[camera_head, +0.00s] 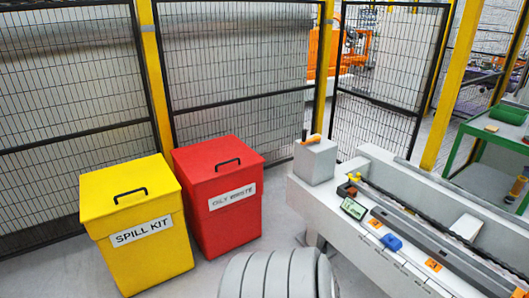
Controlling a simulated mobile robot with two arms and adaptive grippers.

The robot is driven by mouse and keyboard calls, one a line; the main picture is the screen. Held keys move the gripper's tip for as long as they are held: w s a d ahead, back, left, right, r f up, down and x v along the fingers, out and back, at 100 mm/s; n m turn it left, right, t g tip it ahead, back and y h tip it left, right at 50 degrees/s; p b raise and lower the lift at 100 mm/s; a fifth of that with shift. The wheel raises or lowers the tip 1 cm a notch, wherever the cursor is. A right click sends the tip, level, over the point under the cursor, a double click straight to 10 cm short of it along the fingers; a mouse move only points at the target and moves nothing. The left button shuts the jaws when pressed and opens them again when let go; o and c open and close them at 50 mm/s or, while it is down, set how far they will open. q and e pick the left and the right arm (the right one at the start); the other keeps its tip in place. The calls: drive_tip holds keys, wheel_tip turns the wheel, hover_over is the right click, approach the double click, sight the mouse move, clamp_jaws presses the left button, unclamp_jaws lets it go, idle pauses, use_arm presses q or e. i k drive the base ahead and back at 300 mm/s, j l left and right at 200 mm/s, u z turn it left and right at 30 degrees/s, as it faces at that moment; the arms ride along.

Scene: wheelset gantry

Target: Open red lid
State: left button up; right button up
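A red bin (226,222) labelled "OILY WASTE" stands on the floor left of the picture's middle. Its red lid (213,159) is flat and closed on top, with a black bar handle (228,162). Neither of my grippers shows in the head view, so nothing is seen touching the lid.
A yellow "SPILL KIT" bin (145,253) with a black handle stands close on the left of the red bin. A mesh fence (240,60) runs behind both. A pale ribbed round object (275,277) is at the bottom middle. A grey machine bench (370,205) fills the right.

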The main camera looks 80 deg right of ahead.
sight(204, 161)
drive_tip(key=z, duration=2.1)
drive_tip(key=i+l+u, duration=0.3)
drive_tip(key=u, duration=0.15)
drive_tip(key=i+l+u, duration=0.4)
drive_tip(key=k, duration=0.1)
